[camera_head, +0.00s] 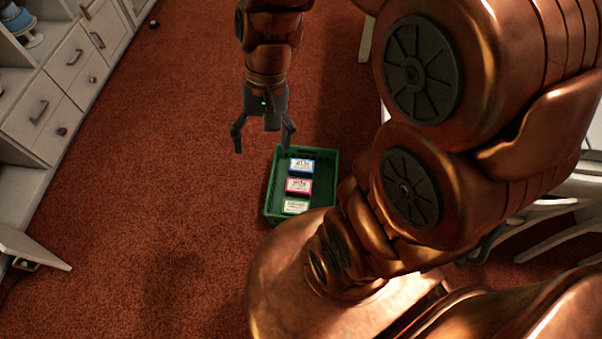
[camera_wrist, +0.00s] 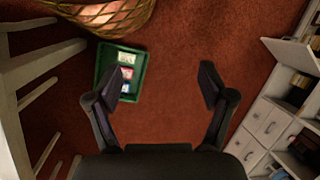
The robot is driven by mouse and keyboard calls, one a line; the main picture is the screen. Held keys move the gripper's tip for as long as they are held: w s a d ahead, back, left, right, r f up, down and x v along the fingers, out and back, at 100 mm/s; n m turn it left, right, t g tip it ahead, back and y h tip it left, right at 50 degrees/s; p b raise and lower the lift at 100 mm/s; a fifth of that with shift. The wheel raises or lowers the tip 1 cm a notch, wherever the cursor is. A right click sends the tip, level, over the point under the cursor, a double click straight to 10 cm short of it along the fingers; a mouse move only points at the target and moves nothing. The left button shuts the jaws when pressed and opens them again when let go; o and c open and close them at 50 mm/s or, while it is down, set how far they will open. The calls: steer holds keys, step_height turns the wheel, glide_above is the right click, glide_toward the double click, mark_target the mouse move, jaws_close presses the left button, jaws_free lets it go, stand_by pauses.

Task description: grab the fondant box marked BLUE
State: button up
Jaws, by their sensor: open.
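A green crate (camera_head: 270,205) stands on the red carpet and holds three fondant boxes in a row. The blue-edged box (camera_head: 302,166) is at the crate's far end, a red or pink one (camera_head: 298,187) is in the middle, and a green one (camera_head: 296,206) is nearest. Their labels are too small to read surely. My gripper (camera_head: 264,143) is open and empty, above the carpet to the left of the crate's far end. In the wrist view the crate (camera_wrist: 102,70) lies left of my open gripper (camera_wrist: 168,78), and a finger partly covers the boxes.
White drawer cabinets (camera_head: 65,85) line the left side, with an open door or drawer (camera_head: 30,245) low down. White chair legs (camera_head: 560,215) stand at the right. The carpet left of the crate is clear.

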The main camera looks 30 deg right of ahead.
steer(key=w+d+f+m+t+y+b, duration=0.1)
steer(key=w+f+m+y+b, duration=0.15)
steer(key=w+f+b, duration=0.5)
steer(key=w+d+f+m+y+b, duration=0.1)
steer(key=w+f+m+b, duration=0.3)
steer(key=f, duration=0.6)
steer(key=m+t+b, duration=0.6)
steer(key=m+b, duration=0.8)
steer(key=b, duration=0.6)
glide_above(302, 165)
steer(key=s+a, duration=0.1)
steer(key=a, duration=0.3)
step_height(302, 165, down, 50)
steer(key=shift+m+t, duration=0.5)
steer(key=shift+m, duration=0.25)
steer(key=d+f, duration=0.1)
steer(key=d, duration=0.1)
steer(key=s+d+f, duration=0.1)
steer(key=d+f, duration=0.1)
steer(key=d+f+p, duration=0.1)
steer(key=d+f, duration=0.1)
steer(key=shift+s+d, duration=0.25)
steer(key=shift+s, duration=0.15)
steer(key=shift+w+a+f+b, duration=0.15)
steer(key=shift+w+f+b, duration=0.15)
steer(key=shift+f, duration=0.2)
steer(key=shift+b+x, duration=1.8)
steer(key=shift+x, duration=1.5)
steer(key=shift+w+r, duration=0.15)
